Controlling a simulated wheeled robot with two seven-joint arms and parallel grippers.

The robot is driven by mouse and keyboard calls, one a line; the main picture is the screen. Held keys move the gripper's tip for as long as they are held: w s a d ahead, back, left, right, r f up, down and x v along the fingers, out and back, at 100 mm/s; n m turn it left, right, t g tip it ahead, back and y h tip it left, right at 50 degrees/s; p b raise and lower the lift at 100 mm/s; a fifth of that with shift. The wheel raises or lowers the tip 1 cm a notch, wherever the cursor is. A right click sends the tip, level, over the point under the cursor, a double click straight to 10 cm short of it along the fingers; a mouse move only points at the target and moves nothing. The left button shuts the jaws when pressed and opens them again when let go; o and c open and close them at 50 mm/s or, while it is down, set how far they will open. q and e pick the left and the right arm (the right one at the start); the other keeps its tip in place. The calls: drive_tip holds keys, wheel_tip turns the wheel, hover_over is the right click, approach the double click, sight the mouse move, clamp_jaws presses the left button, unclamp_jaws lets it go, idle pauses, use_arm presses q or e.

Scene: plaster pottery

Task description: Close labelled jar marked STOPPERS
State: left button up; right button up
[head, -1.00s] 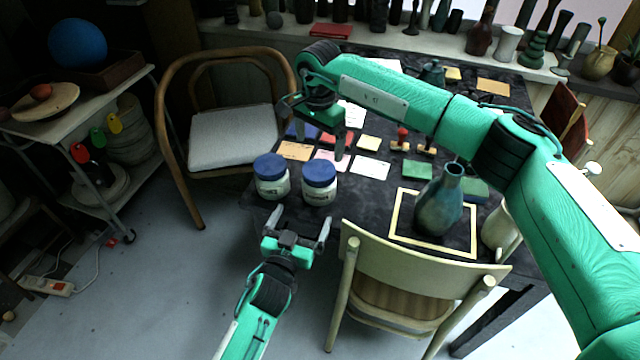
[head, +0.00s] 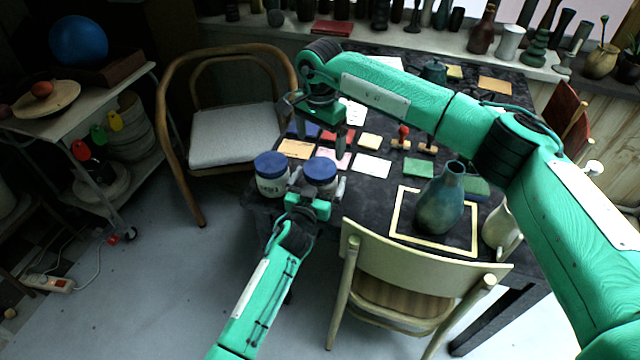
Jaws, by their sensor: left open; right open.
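Two pale jars with blue lids stand side by side at the table's near left corner, a left jar (head: 271,186) and a right jar (head: 318,196). Both lids, the left lid (head: 270,164) and the right lid (head: 320,170), sit on top of their jars; I cannot tell how tightly. The label lettering is too small to read, so I cannot tell which says STOPPERS. My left gripper (head: 318,184) is open at the right jar, one finger on each side; contact is unclear, and it hides most of that jar's front. My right gripper (head: 321,137) is open and empty above the table behind the jars.
Cards and coloured tiles (head: 371,166) lie behind the jars. A blue-green vase (head: 441,200) stands inside a pale square frame. A pale chair (head: 420,258) stands at the table's front, and a cushioned chair (head: 232,135) at the left.

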sight(320, 167)
use_arm(q)
drive_tip(key=shift+w+d, duration=0.15)
drive_tip(key=shift+w, duration=0.35)
drive_tip(key=c, duration=1.6)
drive_tip(key=shift+c, duration=0.9)
use_arm(e)
drive_tip(key=m, duration=0.4)
drive_tip(key=shift+f, duration=4)
